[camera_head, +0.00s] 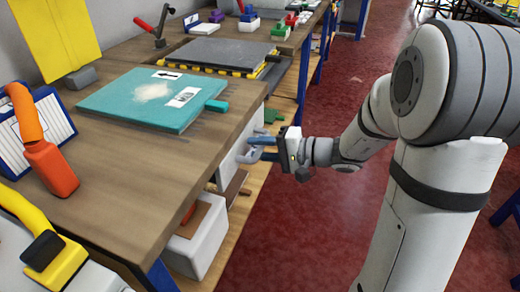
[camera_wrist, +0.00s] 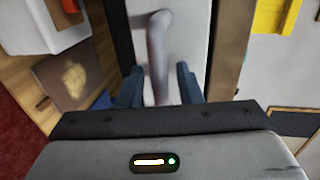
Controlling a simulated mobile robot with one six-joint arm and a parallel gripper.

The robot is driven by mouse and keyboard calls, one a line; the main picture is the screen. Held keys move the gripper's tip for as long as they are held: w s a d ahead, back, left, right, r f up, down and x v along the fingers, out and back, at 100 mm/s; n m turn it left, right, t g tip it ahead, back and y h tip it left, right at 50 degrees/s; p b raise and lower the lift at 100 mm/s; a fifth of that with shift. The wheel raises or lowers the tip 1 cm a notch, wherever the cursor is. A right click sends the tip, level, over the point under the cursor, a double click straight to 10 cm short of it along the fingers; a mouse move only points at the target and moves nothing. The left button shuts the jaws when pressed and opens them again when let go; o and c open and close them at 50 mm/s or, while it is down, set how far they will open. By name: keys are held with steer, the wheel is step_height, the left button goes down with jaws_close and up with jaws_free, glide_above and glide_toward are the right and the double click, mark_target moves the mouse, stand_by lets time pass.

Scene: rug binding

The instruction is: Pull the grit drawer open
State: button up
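The grit drawer (camera_head: 229,160) has a pale front under the near edge of the workbench, and it looks shut. In the wrist view its front (camera_wrist: 189,30) fills the top middle and carries a grey bar handle (camera_wrist: 159,45). My gripper (camera_head: 252,148) is at the drawer front. In the wrist view the two dark blue fingers of my gripper (camera_wrist: 159,84) stand apart, one on each side of the handle, with gaps visible. The handle's lower end is hidden behind my gripper body. I cannot tell whether a finger touches the drawer front.
A teal board (camera_head: 130,103) with a pale powder patch lies on the workbench (camera_head: 115,185) above the drawer. A white bin (camera_head: 199,246) stands on the lower shelf, left of the drawer. An orange-handled tool (camera_head: 48,165) is at the left. The red floor (camera_head: 300,235) in front is clear.

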steer(key=shift+c, duration=0.3)
jaws_close()
stand_by(0.3)
